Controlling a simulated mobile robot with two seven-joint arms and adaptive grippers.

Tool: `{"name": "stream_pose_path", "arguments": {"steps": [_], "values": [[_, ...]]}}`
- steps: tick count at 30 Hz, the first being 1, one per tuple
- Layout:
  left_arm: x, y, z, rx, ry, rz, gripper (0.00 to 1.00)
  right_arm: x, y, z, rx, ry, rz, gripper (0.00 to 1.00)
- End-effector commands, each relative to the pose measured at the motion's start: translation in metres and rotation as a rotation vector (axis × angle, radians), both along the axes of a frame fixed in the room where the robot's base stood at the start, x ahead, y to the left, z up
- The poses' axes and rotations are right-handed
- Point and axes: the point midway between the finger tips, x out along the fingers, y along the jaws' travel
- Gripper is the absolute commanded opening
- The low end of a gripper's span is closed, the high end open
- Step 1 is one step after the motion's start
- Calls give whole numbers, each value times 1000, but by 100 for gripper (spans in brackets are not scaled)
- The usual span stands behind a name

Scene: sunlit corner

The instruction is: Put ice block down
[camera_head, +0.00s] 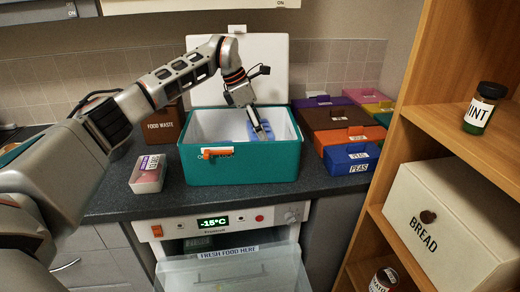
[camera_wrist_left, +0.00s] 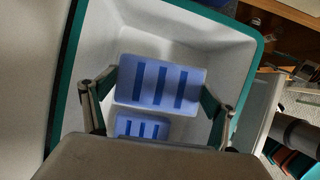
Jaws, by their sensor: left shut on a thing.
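The teal cool box (camera_head: 240,165) stands open on the dark counter, its white lid raised behind it. My left gripper (camera_head: 260,130) reaches down into the box from above. In the left wrist view, the gripper (camera_wrist_left: 158,92) is shut on a blue ice block (camera_wrist_left: 160,72) with darker stripes, one finger at each side. A second blue striped block (camera_wrist_left: 140,127) shows beyond it, lower in the picture and partly hidden by my gripper body. In the head view, blue (camera_head: 252,128) shows beside the fingers inside the box. I cannot tell whether the held block touches the floor.
A clear-lidded container (camera_head: 148,173) stands left of the box, and a brown food waste bin (camera_head: 163,126) behind it. Several coloured boxes, including blue peas (camera_head: 350,158), stand at the right. A wooden shelf with a bread bin (camera_head: 450,222) rises at the far right. An open freezer drawer (camera_head: 235,272) is below.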

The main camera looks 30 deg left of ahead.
Motion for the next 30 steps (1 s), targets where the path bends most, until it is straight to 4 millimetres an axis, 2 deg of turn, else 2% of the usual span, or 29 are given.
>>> {"name": "stream_pose_path", "arguments": {"steps": [3,11,18,30], "values": [[0,0,-19,-1,-1,0,56,2,0,2,1,-5,0,40],[0,0,-36,-2,-1,0,56,4,0,4,2,-11,0,40],[0,0,-69,-1,-1,0,56,4,0,3,2,-9,-1,40],[0,0,-75,0,-1,0,56,2,0,-1,0,-3,0,40]]}}
